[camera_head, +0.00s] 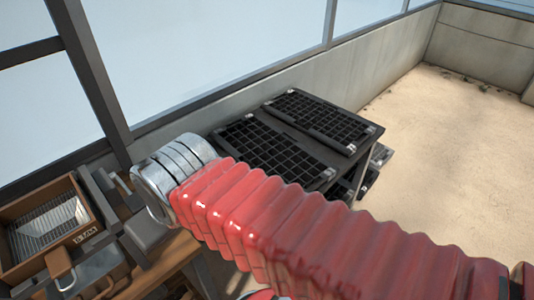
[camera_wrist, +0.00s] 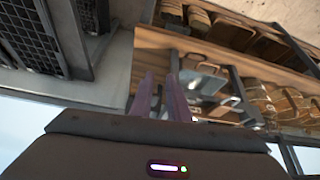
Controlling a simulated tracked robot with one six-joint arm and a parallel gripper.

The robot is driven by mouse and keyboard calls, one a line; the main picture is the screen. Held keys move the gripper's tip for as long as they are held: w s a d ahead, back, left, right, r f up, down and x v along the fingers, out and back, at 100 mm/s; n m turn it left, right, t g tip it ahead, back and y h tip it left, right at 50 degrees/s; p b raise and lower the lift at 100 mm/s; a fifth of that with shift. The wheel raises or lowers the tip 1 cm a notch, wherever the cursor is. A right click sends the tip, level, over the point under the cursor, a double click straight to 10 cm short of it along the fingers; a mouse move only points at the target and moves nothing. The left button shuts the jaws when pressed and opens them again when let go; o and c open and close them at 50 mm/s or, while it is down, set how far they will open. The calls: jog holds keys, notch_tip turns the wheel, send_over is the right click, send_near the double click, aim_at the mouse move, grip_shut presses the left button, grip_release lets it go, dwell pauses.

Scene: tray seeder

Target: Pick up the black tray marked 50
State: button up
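Two black gridded trays lie side by side on a dark stand in the head view: a nearer tray (camera_head: 272,150) and a farther tray (camera_head: 318,118). I cannot read the number 50 on either. Pale small marks show on their rims. Black gridded trays also show at the upper left of the wrist view (camera_wrist: 35,40). My gripper (camera_wrist: 160,78) shows two purplish fingers in the wrist view, a narrow gap apart, with nothing seen held between them. It is over the bench side, away from the trays. My red arm hides part of the stand in the head view.
A wooden box (camera_head: 15,218) with a wire grid and a label stands on a wooden bench at the left, among metal parts. A low concrete wall (camera_head: 385,55) with windows runs behind the trays. Sandy floor (camera_head: 440,150) is free at the right.

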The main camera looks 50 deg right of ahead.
jog(key=shift+w+d, duration=0.1)
jog(key=w+d+f+m+g, duration=0.1)
jog(key=w+d+f, duration=0.3)
jog(key=w+d, duration=1.3)
jog(key=d+f, duration=0.7)
jog(key=d, duration=0.6)
jog(key=d+f+m+h, duration=0.1)
jog(key=d+f, duration=0.7)
jog(key=d, duration=0.5)
jog(key=shift+w+f, duration=0.15)
jog(key=shift+x, duration=4.2)
